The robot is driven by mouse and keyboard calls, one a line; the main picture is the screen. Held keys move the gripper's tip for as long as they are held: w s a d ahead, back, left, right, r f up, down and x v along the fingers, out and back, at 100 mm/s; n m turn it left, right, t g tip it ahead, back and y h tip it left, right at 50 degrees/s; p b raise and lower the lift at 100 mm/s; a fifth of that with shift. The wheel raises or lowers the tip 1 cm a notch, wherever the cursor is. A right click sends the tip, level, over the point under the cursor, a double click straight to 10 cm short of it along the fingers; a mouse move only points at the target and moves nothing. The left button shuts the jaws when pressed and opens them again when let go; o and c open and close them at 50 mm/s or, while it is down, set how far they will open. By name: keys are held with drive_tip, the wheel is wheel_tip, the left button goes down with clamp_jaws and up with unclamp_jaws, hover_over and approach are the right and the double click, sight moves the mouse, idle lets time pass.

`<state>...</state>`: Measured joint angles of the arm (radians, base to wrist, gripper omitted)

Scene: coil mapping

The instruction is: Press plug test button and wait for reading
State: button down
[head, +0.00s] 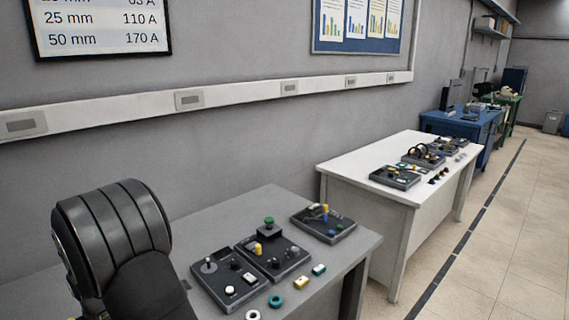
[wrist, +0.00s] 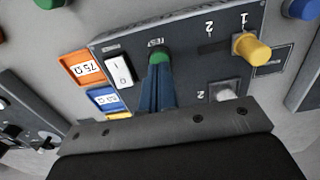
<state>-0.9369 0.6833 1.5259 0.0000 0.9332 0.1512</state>
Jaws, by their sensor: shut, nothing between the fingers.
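In the wrist view a dark grey test panel (wrist: 185,65) fills the middle. A yellow plug (wrist: 251,49) stands at the panel's right by the number 1. A white rocker switch (wrist: 118,70) is left of the button. No reading is legible. My gripper is not visible in the head view.
Orange (wrist: 83,68) and blue (wrist: 103,99) marked blocks lie left of the panel. Other panels stand near both sides. In the head view, several panels and small parts lie on the grey table (head: 225,213); a white table (head: 345,165) with more panels stands beyond.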

drive_tip(key=shift+r, duration=2.4)
wheel_tip(320, 180, down, 6)
drive_tip(key=shift+f, duration=0.2)
drive_tip(key=shift+r, duration=0.35)
